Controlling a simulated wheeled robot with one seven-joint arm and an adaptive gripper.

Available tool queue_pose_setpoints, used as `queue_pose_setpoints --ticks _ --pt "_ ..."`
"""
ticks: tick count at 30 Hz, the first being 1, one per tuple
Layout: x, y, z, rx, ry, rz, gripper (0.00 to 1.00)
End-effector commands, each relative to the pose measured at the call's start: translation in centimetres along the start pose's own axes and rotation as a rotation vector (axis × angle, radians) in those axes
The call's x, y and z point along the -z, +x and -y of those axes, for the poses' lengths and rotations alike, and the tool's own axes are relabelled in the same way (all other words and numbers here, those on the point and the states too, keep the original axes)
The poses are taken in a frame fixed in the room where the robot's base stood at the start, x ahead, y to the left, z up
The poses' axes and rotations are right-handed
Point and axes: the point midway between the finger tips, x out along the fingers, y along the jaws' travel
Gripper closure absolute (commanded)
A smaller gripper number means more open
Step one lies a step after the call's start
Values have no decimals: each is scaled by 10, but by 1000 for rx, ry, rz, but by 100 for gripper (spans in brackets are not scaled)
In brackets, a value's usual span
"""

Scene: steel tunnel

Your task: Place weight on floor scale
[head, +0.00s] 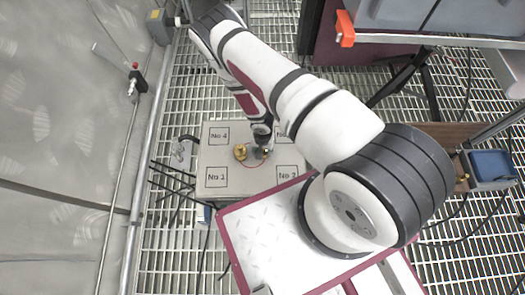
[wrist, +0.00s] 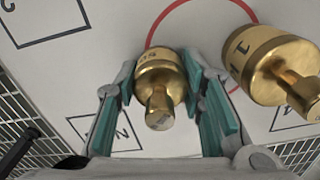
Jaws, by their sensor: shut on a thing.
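The white floor scale (head: 225,190) lies on the grating, marked with numbered squares and a red circle. My gripper (head: 263,150) reaches down over its middle. In the wrist view, the teal-padded fingers of my gripper (wrist: 163,75) are shut on a brass weight (wrist: 158,92), one on each side. I cannot tell whether this weight touches the scale; my gripper hides it in the head view. A second brass weight (head: 240,152), marked 1, stands on the scale beside the gripper; it also shows at the right of the wrist view (wrist: 272,62).
A steel rail and tunnel wall (head: 70,130) run along the left. Black cables (head: 175,180) lie left of the scale. A blue box (head: 490,165) is at the right edge. A dark red panel (head: 350,45) stands behind.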

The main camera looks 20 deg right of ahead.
Motion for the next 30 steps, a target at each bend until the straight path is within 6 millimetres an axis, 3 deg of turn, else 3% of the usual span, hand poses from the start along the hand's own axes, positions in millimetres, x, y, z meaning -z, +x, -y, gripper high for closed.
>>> queue_pose_setpoints --ticks 1,3,15,30 --pt "0 1 0 0 0 0 57" --pt "0 0 0 0 0 0 44" --pt "0 -4 0 0 -2 0 44" --pt "0 -98 0 1 3 -1 44"
